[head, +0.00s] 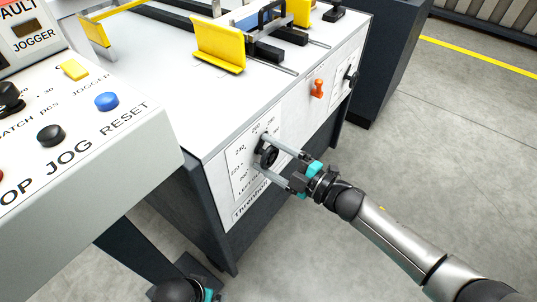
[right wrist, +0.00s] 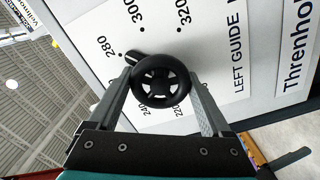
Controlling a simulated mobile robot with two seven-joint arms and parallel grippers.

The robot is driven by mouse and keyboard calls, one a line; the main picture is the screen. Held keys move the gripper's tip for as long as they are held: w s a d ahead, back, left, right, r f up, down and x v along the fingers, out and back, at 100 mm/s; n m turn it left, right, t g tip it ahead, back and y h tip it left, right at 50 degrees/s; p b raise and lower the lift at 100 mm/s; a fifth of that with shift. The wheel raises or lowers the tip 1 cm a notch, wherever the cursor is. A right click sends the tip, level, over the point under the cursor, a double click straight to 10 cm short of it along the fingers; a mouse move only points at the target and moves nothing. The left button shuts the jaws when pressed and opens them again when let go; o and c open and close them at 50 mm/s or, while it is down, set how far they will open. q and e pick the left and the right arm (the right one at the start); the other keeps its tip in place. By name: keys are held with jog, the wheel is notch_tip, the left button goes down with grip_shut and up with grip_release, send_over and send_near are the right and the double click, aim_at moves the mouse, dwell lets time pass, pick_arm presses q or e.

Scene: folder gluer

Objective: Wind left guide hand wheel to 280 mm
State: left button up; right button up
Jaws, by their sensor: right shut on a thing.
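The left guide hand wheel (head: 267,157) is a small black wheel on a white dial plate (head: 243,180) on the machine's front side. In the right wrist view the hand wheel (right wrist: 161,79) sits between the two grey fingers of my right gripper (right wrist: 164,90), which is shut on its rim. The black pointer (right wrist: 133,59) behind the wheel points toward the 280 mark (right wrist: 107,47). Part of the scale is hidden by a finger. In the head view my right gripper (head: 277,163) reaches the wheel from the lower right. My left gripper shows only partly at the bottom edge, its fingers not visible.
A control panel (head: 90,130) with buttons stands close at the left. Yellow guides (head: 218,45) stand on top. The floor at the right is clear.

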pick_arm(q)
jog(key=shift+w+r, duration=0.2)
jog(key=shift+r, duration=0.05)
pick_arm(e)
jog(key=shift+n, duration=0.4)
jog(key=o, duration=1.2)
jog(key=shift+c, duration=0.2)
pick_arm(q)
jog(key=shift+s+f, duration=0.1)
jog(key=shift+s, duration=0.15)
pick_arm(e)
jog(key=shift+s+d, duration=0.3)
jog(key=shift+d, duration=0.15)
pick_arm(q)
jog(key=s+a+f+p, duration=0.2)
jog(key=s+f+p, duration=0.1)
jog(key=f, duration=0.3)
pick_arm(e)
jog(key=v, duration=1.4)
